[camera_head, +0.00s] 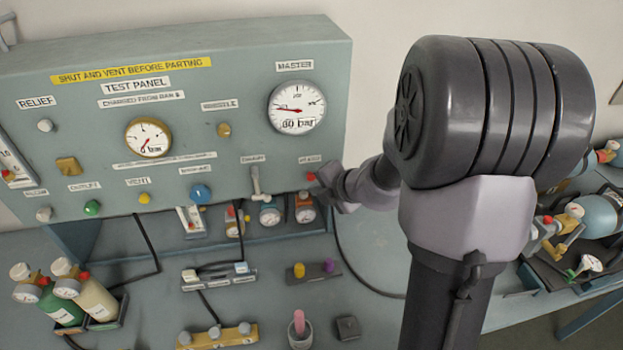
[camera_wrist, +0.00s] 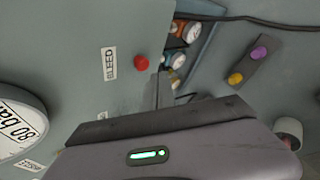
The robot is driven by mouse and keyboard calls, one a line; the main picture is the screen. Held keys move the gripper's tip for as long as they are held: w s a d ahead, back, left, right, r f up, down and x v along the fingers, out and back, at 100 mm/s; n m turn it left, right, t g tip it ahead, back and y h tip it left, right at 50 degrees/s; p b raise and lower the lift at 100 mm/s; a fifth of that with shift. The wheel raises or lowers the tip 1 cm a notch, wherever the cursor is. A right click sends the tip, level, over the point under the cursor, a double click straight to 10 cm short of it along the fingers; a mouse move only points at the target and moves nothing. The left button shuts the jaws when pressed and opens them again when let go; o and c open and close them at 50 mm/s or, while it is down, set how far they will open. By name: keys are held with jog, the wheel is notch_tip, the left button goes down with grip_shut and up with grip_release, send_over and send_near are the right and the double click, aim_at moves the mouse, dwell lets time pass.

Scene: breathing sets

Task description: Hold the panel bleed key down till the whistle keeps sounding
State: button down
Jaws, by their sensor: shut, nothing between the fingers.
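The test panel (camera_head: 60,95) is a grey-green board carrying gauges and coloured knobs. Its red bleed key (camera_head: 311,176) sits at the panel's lower right; in the wrist view the red key (camera_wrist: 141,62) stands beside a BLEED label (camera_wrist: 110,63). My gripper (camera_head: 328,185) is shut and empty, just right of the key in the head view. In the wrist view its fingertips (camera_wrist: 160,82) show close to the key; I cannot tell whether they touch it. A brass fitting (camera_head: 224,130) sits below the WHISTLE label (camera_head: 221,105). Sound cannot be seen.
The master gauge (camera_head: 297,107) and a smaller brass-rimmed gauge (camera_head: 148,137) are on the panel. A grey tap (camera_head: 259,190) stands left of the key. Small gauges sit beneath the panel. A holder with yellow and purple plugs (camera_head: 313,271) lies on the bench; cylinders stand at left.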

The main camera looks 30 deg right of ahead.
jog(key=s, duration=0.2)
jog(key=s+a, duration=0.1)
jog(key=s, duration=0.1)
jog(key=shift+a, duration=0.1)
dwell(0.3)
jog(key=s+a+r+n+g+y+b, duration=0.1)
jog(key=s+a+n+y+b, duration=0.2)
jog(key=a+n, duration=0.65)
jog(key=s+a+r+n+g+y+b, duration=0.1)
jog(key=s+a+n+b, duration=0.35)
jog(key=n, duration=0.75)
jog(key=s+a+f+n+g+h+b, duration=0.1)
jog(key=s+a+f+n+b, duration=0.1)
jog(key=s+n, duration=0.5)
jog(key=s+a+f+n+g+h+b, duration=0.1)
jog(key=s+n+b, duration=0.3)
jog(key=n, duration=1.3)
jog(key=s+f+h, duration=0.1)
jog(key=s, duration=0.1)
jog(key=shift+s+a+f+b, duration=0.15)
jog(key=shift+s+a+b, duration=0.2)
jog(key=shift+s+a, duration=0.05)
